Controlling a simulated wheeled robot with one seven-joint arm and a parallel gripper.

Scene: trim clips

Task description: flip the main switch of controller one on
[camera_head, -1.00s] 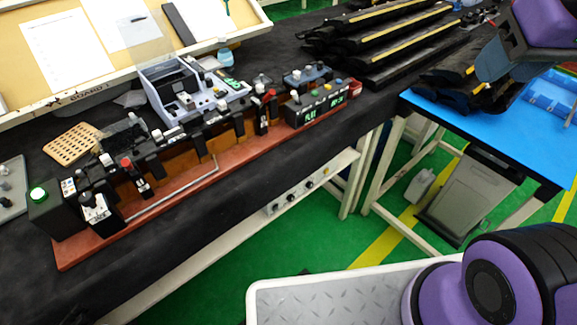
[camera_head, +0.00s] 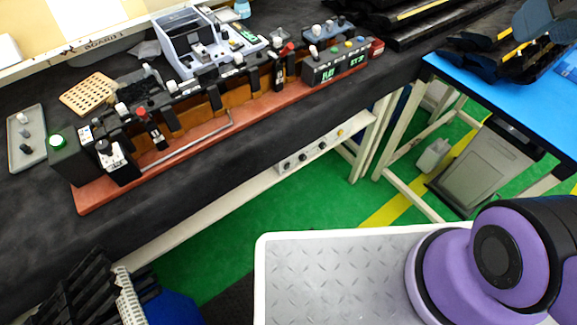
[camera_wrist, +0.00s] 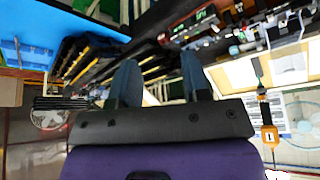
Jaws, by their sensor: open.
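A long fixture on a red-brown base (camera_head: 85,200) lies on the black bench, carrying several black switch boxes with levers and knobs. A grey panel with small knobs (camera_head: 25,138) lies at the far left. At its right end is a black box with green lettering and coloured buttons (camera_head: 335,66). I cannot read which is controller one, nor its switch position. My gripper (camera_wrist: 160,78) is open and empty in the wrist view, apart from the fixture.
A grey console (camera_head: 205,45) and a perforated tan plate (camera_head: 88,94) sit behind the fixture. Black trim parts (camera_head: 420,25) lie at the back right, near a blue-topped table (camera_head: 475,90). Green floor (camera_head: 235,225) shows in front of the bench.

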